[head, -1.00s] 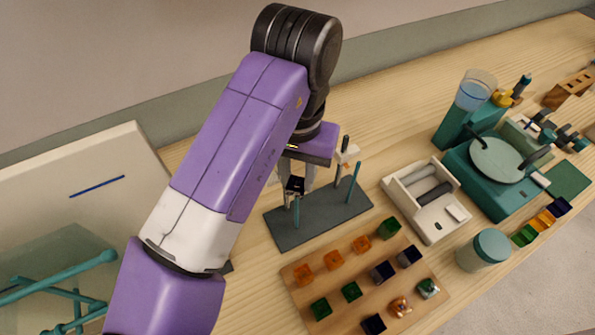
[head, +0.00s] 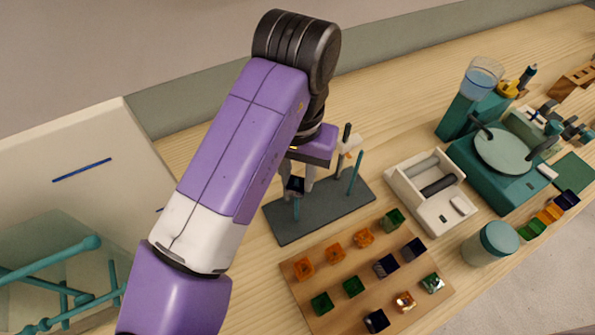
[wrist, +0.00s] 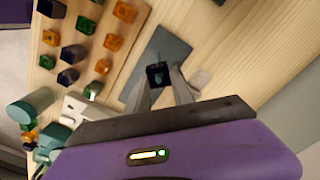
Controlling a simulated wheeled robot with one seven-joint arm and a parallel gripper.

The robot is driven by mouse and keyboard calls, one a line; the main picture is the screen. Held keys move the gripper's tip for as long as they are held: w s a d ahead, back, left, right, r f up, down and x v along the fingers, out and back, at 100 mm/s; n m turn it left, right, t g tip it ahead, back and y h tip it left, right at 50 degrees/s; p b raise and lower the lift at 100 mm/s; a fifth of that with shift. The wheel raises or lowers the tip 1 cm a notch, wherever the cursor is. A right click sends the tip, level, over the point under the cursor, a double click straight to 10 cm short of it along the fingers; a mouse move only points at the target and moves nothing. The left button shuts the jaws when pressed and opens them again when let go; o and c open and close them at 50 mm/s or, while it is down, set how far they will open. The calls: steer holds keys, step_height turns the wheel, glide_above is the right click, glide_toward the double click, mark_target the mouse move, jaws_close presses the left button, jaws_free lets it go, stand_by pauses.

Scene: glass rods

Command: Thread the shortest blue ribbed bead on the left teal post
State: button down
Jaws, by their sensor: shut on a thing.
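My gripper (head: 301,184) is shut on a dark blue bead (head: 295,187), which also shows between the fingertips in the wrist view (wrist: 157,75). The bead is at the upper part of the left teal post (head: 296,209), whose lower part shows beneath it. I cannot tell whether the post's tip is inside the bead's hole. The post stands on a dark grey base plate (head: 325,214). A second teal post (head: 355,174) stands at the plate's right side. The bead's ribs are too small to make out.
A dark post (head: 346,138) with a pale piece stands behind. A wooden board (head: 330,285) with several orange, green and dark blue beads lies in front. A white tray (head: 438,212), a lidded jar (head: 490,243) and a teal machine (head: 500,165) stand to the right.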

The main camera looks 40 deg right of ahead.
step_height(320, 180, down, 4)
steer(key=b, duration=0.2)
steer(key=shift+r+b, duration=0.1)
steer(key=shift+b, duration=0.2)
stand_by(0.5)
steer(key=c, duration=1)
jaws_free()
steer(key=shift+r+p, duration=0.3)
steer(key=shift+r, duration=3.65)
